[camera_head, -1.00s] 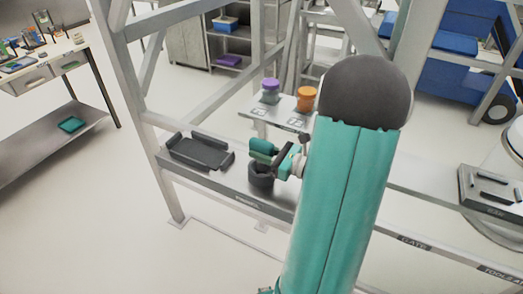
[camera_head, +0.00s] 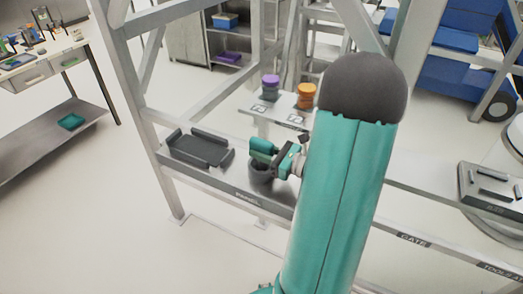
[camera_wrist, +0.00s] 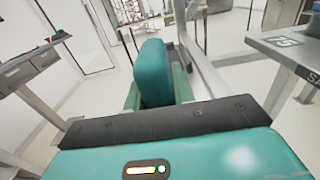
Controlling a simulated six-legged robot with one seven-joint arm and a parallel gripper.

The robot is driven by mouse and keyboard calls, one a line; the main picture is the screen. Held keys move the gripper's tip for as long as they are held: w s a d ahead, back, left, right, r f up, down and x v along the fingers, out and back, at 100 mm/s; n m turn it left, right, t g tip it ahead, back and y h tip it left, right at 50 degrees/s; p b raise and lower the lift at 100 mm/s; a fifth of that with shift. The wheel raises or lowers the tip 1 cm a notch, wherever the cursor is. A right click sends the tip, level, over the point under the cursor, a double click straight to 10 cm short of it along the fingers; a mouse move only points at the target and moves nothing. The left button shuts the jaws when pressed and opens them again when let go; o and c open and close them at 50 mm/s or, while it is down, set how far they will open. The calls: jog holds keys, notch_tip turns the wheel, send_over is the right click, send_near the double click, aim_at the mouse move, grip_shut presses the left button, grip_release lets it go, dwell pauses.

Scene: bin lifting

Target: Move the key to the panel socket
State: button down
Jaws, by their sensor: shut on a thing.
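My gripper (camera_head: 277,158) is at the panel shelf, left of my large teal arm link. Its teal jaw end lies above a dark, round, cup-like socket (camera_head: 260,177), just behind the panel label. The gripper hides part of the socket's top, and I cannot tell whether they touch. My gripper is shut on the key, but the key's outline cannot be told apart from the jaws. In the wrist view, the upright teal jaw part (camera_wrist: 153,72) stands beyond the dark bar and hides what lies between the jaws.
A dark tray-like cradle (camera_head: 199,149) sits on the shelf left of the socket. A small stand behind holds a purple-topped piece (camera_head: 270,87) and an orange-topped piece (camera_head: 305,96). A grey frame post (camera_head: 140,95) rises at left. A grey fixture (camera_head: 488,187) is at right.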

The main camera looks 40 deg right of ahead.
jog(key=shift+f, duration=0.7)
